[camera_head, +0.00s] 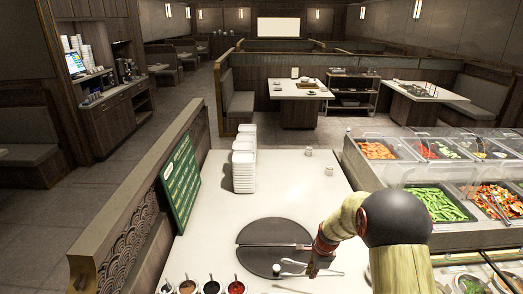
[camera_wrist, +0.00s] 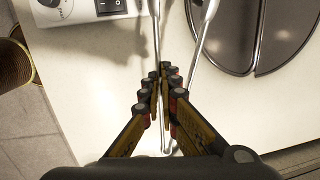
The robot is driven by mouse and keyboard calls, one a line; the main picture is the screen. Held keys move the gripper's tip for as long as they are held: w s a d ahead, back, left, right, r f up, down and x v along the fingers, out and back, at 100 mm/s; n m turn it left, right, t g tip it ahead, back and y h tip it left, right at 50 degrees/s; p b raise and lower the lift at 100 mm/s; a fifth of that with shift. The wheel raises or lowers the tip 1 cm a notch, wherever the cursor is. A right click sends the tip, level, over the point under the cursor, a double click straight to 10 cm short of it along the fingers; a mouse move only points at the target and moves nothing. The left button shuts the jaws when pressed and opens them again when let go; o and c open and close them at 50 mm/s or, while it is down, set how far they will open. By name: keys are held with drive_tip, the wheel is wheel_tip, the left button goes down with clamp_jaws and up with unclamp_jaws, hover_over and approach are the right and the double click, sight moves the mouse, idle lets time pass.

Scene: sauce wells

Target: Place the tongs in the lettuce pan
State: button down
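The tongs (camera_head: 291,272) are silver, with two slim arms, and lie low over the counter beside the round dark plate. In the wrist view their arms (camera_wrist: 210,28) spread toward the top and draw together behind my fingers. My gripper (camera_head: 312,273) is low over the counter at the tongs' joined end. In the wrist view my gripper (camera_wrist: 165,72) has its fingers nearly together, with silver metal between them. The fingers hide part of the tongs. The lettuce pan cannot be told for sure; one pan of leafy green (camera_head: 470,284) shows at the lower right.
A split round dark plate (camera_head: 262,232) lies on the counter. Several small sauce bowls (camera_head: 211,287) line the front. White stacked dishes (camera_head: 244,170) and a green board (camera_head: 181,185) stand farther back. Food pans, one with green pods (camera_head: 437,204), fill the raised right side.

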drive_tip(key=s+f+n+g+b, duration=0.1)
drive_tip(key=s+f+n+b, duration=0.1)
drive_tip(key=n, duration=0.4)
drive_tip(key=s+f+n+g+b, duration=0.1)
drive_tip(key=s+f+n+b, duration=0.2)
drive_tip(key=s+n+b, duration=0.1)
drive_tip(key=s+a+f+n+b, duration=0.1)
drive_tip(key=s+f+n+b, duration=0.2)
drive_tip(key=n, duration=0.5)
drive_tip(key=shift+s+g+y+b, duration=0.35)
drive_tip(key=shift+s+b, duration=0.2)
drive_tip(key=shift+s, duration=0.75)
drive_tip(key=shift+w+d+f+b, duration=0.1)
drive_tip(key=shift+d+f+b, duration=0.1)
drive_tip(key=shift+f+b, duration=0.6)
drive_tip(key=shift+w+r, duration=0.1)
drive_tip(key=shift+r, duration=0.25)
